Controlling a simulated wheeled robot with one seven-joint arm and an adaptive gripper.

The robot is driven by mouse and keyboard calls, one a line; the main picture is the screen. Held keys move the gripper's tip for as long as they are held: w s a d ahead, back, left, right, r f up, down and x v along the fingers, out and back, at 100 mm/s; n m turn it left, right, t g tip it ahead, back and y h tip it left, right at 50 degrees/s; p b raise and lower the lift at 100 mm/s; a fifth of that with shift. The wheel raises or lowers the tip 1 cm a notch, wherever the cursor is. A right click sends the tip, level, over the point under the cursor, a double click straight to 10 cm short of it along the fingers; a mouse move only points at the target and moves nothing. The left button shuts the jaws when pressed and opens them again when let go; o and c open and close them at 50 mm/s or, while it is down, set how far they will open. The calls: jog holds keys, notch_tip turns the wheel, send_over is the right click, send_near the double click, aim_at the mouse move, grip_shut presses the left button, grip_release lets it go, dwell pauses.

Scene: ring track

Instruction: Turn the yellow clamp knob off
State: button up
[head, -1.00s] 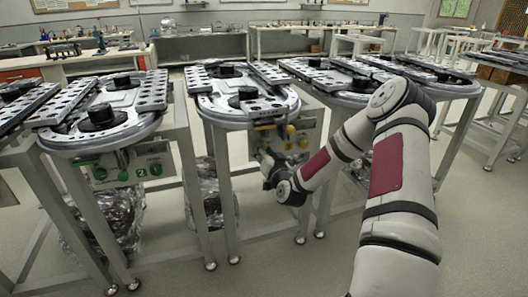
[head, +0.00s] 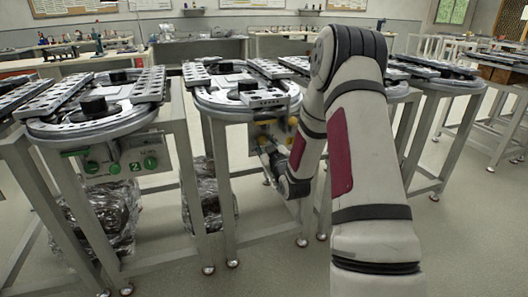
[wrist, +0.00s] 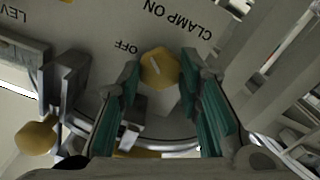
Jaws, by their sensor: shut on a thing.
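The yellow clamp knob (wrist: 160,68) sits on a grey panel (wrist: 100,32) in the wrist view, beside the labels "CLAMP ON" and "OFF", which appear upside down. A pale slanted mark shows on its face. My gripper (wrist: 159,75) has its green-padded fingers on either side of the knob and is shut on it. In the head view my gripper (head: 268,150) is at the front panel under the middle ring-track table (head: 245,105); my arm hides part of that panel, and the grip is too small to make out there.
Another yellow knob (wrist: 35,137) stands out at the lower left in the wrist view, near a metal bracket. In the head view, a table with green knobs (head: 150,163) stands to the left.

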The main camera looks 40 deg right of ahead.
jog(key=n+b, duration=0.4)
jog(key=b, duration=0.1)
jog(key=shift+f+b, duration=0.15)
jog(key=shift+b, duration=0.15)
jog(key=n+b, duration=0.3)
jog(key=b, duration=0.1)
jog(key=shift+n, duration=0.3)
jog(key=o, duration=1.1)
jog(key=shift+o, duration=0.2)
jog(key=v, duration=1.2)
jog(key=shift+r, duration=0.2)
